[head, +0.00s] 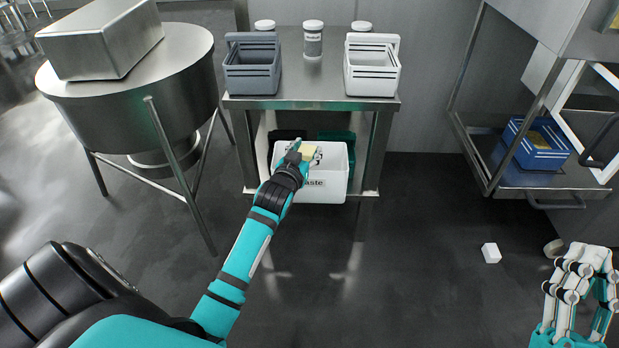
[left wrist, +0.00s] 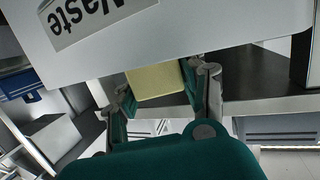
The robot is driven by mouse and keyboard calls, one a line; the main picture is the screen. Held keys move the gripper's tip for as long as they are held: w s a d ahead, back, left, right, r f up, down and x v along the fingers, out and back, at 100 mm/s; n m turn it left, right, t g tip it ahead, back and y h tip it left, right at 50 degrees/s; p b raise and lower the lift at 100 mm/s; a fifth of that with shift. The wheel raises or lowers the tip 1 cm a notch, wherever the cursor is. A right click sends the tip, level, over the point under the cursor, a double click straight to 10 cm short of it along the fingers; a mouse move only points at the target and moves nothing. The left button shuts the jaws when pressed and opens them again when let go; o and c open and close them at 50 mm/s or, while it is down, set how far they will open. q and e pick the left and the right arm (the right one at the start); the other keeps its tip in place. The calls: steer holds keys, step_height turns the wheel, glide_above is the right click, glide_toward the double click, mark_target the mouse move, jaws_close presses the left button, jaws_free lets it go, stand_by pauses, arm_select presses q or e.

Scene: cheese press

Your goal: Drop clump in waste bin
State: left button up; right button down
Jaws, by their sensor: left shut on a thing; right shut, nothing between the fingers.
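The white waste bin (head: 322,190) with a "Waste" label stands on the low level of the steel table's frame. My left gripper (head: 306,153) is shut on a pale yellow clump (head: 309,149) at the bin's open top. In the left wrist view the clump (left wrist: 156,82) sits between the two fingers (left wrist: 160,88), and the bin's labelled wall (left wrist: 210,35) cuts across its edge. How deep it is in the opening I cannot tell. My right gripper (head: 580,272) is shut and empty at the lower right, away from the bin.
The steel table (head: 313,85) above the bin carries a grey crate (head: 252,72), a white crate (head: 372,75) and lidded jars (head: 313,40). A round steel vat (head: 135,95) stands left. A white cube (head: 491,253) lies on the floor. A blue crate (head: 540,150) sits on the right rack.

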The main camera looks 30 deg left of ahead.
arm_select(q)
steer(key=shift+f, duration=0.1)
arm_select(e)
steer(key=shift+s+r+t+y, duration=0.3)
steer(key=shift+s+r+t, duration=0.1)
steer(key=shift+s+r, duration=0.15)
arm_select(q)
steer(key=o, duration=1.3)
steer(key=shift+s, duration=0.1)
steer(key=v, duration=1.1)
steer(key=shift+s+d, duration=0.15)
steer(key=shift+s, duration=0.25)
